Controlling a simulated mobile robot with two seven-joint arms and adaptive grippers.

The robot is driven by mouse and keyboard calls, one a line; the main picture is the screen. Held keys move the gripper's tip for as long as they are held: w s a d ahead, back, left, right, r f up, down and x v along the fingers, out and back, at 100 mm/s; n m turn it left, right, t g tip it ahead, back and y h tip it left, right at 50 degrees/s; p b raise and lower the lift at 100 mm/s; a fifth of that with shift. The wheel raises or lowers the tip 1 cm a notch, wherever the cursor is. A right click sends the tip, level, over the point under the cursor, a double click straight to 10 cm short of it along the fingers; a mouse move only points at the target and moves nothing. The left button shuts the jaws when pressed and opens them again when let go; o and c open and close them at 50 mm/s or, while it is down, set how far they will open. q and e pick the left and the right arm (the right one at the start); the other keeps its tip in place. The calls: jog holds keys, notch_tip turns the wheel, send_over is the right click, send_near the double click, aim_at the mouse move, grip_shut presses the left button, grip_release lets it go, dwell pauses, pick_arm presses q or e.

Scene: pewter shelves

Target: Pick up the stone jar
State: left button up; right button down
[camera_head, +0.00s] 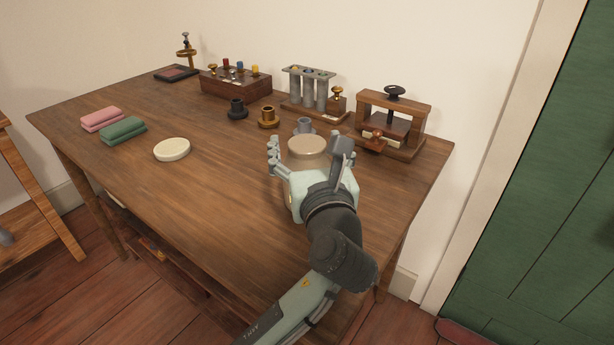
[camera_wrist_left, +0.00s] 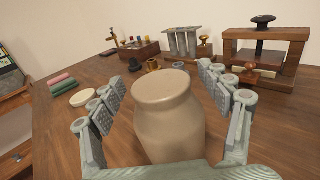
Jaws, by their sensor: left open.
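The stone jar (camera_head: 307,146) is a beige, rounded pot with a flat top, standing upright on the wooden table (camera_head: 215,185). In the left wrist view the jar (camera_wrist_left: 168,115) stands between the two fingers of my left gripper (camera_wrist_left: 160,112). My left gripper (camera_head: 307,155) is open, with one finger on each side of the jar. A gap shows on the left side; on the right the finger is close, and I cannot tell whether it touches. The jar's lower part is hidden behind the gripper in the head view. My right gripper is not in view.
Behind the jar stand a small grey pot (camera_head: 304,125), a brass pot (camera_head: 268,117), a black pot (camera_head: 237,109), a tube rack (camera_head: 308,90) and a wooden press (camera_head: 394,118). A white disc (camera_head: 172,149) and folded cloths (camera_head: 123,130) lie left. The table's front left is clear.

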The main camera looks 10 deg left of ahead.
pick_arm(q)
grip_shut()
jog(key=shift+r, duration=0.1)
dwell(0.5)
jog(key=shift+r, duration=0.1)
